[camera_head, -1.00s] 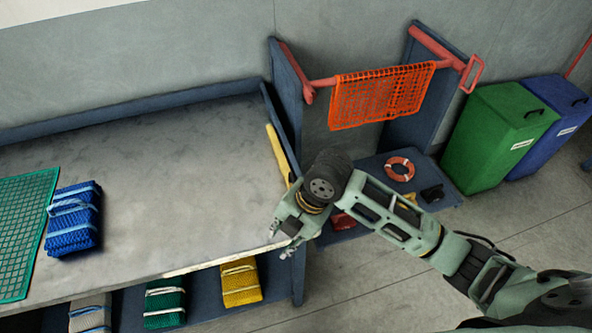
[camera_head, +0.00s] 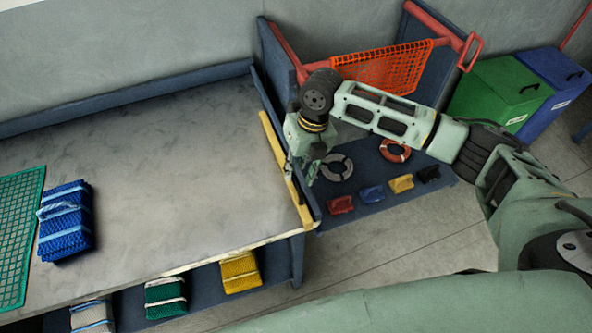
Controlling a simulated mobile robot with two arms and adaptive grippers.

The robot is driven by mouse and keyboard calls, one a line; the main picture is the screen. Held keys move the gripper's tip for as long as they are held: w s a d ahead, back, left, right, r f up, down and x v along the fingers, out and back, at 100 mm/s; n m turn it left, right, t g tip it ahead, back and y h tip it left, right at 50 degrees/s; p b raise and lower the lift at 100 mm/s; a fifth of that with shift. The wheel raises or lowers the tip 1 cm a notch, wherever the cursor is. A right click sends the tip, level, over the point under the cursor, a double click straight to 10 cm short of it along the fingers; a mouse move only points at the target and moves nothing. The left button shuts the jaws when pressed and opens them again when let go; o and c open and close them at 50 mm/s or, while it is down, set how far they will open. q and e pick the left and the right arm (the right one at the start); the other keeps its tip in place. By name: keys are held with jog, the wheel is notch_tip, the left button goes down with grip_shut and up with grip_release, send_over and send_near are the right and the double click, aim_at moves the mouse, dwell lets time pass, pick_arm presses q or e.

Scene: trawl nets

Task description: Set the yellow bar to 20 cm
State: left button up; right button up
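The yellow bar (camera_head: 272,138) lies along the right edge of the grey-topped table, running from the far part of that edge to the near corner. My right gripper (camera_head: 303,174) points down at the bar's middle and near part and hides some of it. Its two fingers look apart, with one close to the bar and the other on the table's outer side. I cannot tell whether they touch the bar. No scale or number can be read on it. My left gripper is not in view.
On the table (camera_head: 170,170) lie a blue folded net (camera_head: 66,222) and a green net (camera_head: 18,230); its middle is clear. Folded nets sit on the shelf below. An orange net (camera_head: 385,68) hangs from a red rail. Rings and small coloured items lie on a low blue platform.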

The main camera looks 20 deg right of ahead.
jog(key=shift+w+a+f, duration=0.1)
jog(key=shift+a+f, duration=0.1)
jog(key=shift+f, duration=1)
jog(key=c, duration=0.6)
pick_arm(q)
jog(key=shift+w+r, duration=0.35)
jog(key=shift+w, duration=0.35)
pick_arm(e)
grip_shut()
